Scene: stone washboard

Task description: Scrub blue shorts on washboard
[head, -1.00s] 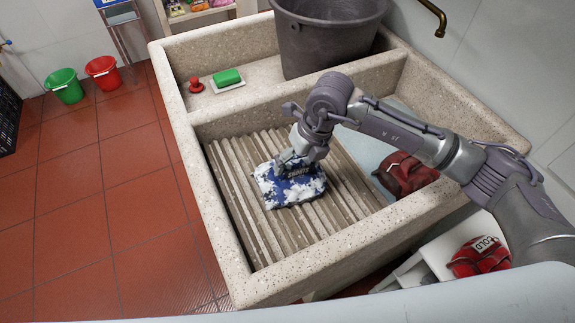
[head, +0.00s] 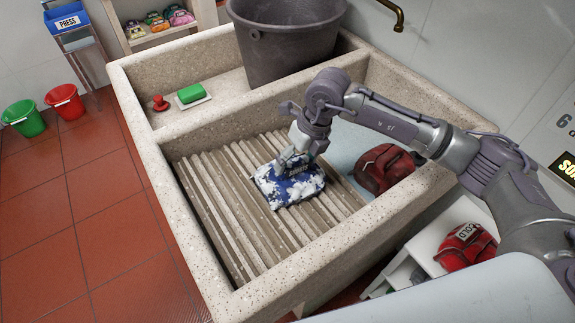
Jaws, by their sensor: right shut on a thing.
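The blue shorts (head: 291,187) lie folded in a bundle on the ridged stone washboard (head: 224,205), with white foam over much of the cloth. My right gripper (head: 287,165) reaches down from the right and is shut on the upper edge of the shorts, pressing close to the ridges. Its fingertips are partly hidden by foam and cloth. The left gripper does not show.
A dark bucket (head: 285,45) stands behind. A red cloth bundle (head: 384,169) lies right of the washboard; another red bundle (head: 466,246) is outside the sink.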

